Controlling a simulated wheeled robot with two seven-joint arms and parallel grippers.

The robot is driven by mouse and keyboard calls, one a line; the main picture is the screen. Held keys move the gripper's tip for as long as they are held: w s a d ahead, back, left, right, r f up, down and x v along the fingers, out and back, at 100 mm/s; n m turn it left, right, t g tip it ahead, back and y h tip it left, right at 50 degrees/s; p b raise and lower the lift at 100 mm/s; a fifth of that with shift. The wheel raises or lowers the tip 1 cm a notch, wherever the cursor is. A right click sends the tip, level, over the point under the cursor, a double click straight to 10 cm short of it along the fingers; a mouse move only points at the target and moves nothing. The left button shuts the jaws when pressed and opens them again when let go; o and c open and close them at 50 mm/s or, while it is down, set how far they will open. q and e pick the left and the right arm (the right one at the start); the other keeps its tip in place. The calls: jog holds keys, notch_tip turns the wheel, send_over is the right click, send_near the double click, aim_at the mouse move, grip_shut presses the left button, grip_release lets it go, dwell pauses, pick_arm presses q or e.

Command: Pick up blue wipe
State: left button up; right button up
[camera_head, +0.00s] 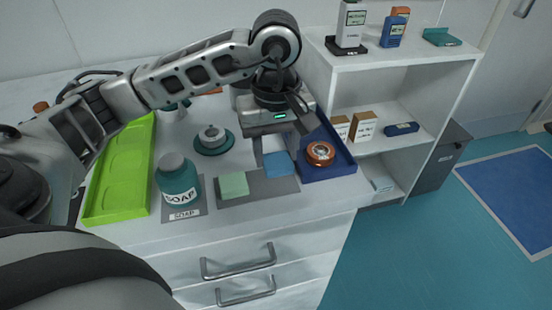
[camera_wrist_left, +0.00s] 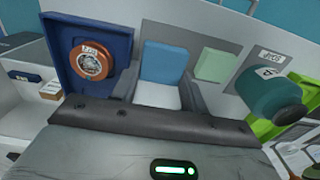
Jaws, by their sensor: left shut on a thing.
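The blue wipe (camera_head: 278,165) is a flat blue square at the right end of a grey mat (camera_head: 259,188) on the white counter. In the left wrist view the blue wipe (camera_wrist_left: 163,62) shows between my two fingertips. My left gripper (camera_head: 277,150) points down over it and is shut on it, with a finger at each side. Whether the wipe is clear of the mat cannot be told. A light green wipe (camera_head: 233,185) lies beside it on the same mat. My right gripper is not in view.
A blue tray (camera_head: 335,172) with an orange-brown round object (camera_head: 320,153) lies close on the right. A teal soap bottle (camera_head: 177,182), a round teal-based object (camera_head: 213,140) and a green tray (camera_head: 120,180) stand to the left. A white shelf (camera_head: 395,155) stands at the right.

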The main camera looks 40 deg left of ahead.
pick_arm(q)
jog(key=s+d+r, duration=0.9)
jog(key=s, duration=0.1)
jog(key=shift+s+d+r+p, duration=0.2)
jog(key=shift+d+r+p, duration=0.05)
jog(key=shift+r+p, duration=0.15)
jog(key=shift+o, duration=0.8)
jog(key=shift+w, duration=0.1)
